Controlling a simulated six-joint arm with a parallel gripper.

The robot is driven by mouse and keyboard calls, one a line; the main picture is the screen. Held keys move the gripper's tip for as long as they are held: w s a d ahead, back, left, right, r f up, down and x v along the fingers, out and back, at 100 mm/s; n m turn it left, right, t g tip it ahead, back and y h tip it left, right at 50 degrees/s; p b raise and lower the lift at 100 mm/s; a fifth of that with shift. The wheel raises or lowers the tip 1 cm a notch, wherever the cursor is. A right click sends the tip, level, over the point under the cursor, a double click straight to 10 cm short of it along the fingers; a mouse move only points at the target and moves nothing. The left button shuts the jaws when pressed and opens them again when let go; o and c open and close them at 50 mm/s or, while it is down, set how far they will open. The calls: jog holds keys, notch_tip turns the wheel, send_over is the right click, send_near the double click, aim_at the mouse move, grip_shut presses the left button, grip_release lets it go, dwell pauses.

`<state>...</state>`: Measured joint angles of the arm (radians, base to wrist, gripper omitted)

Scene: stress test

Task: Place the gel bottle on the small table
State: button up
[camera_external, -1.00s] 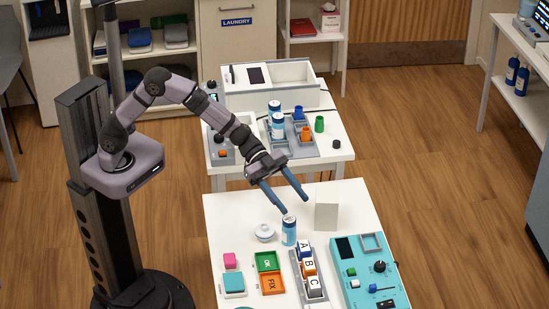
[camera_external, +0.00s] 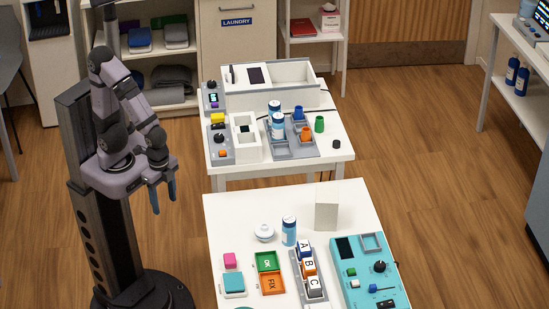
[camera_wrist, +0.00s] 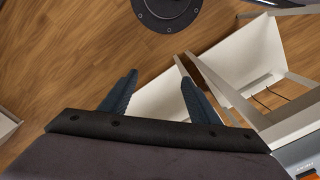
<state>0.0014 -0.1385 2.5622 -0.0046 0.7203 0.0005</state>
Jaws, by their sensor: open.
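A blue-and-white bottle (camera_external: 289,231) stands upright on the near white table (camera_external: 245,205), beside a small white lidded dish. Two similar bottles (camera_external: 276,124) stand in a grey tray on the far white table (camera_external: 336,154). Which one is the gel bottle, I cannot tell; no label is readable. My gripper (camera_external: 164,205) is open and empty, pointing down over the floor left of the near table, close to my base. In the wrist view my fingers (camera_wrist: 156,66) are apart with nothing between them.
Dark blue bottles (camera_external: 521,78) stand on the right shelf.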

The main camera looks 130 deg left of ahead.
dwell(0.3)
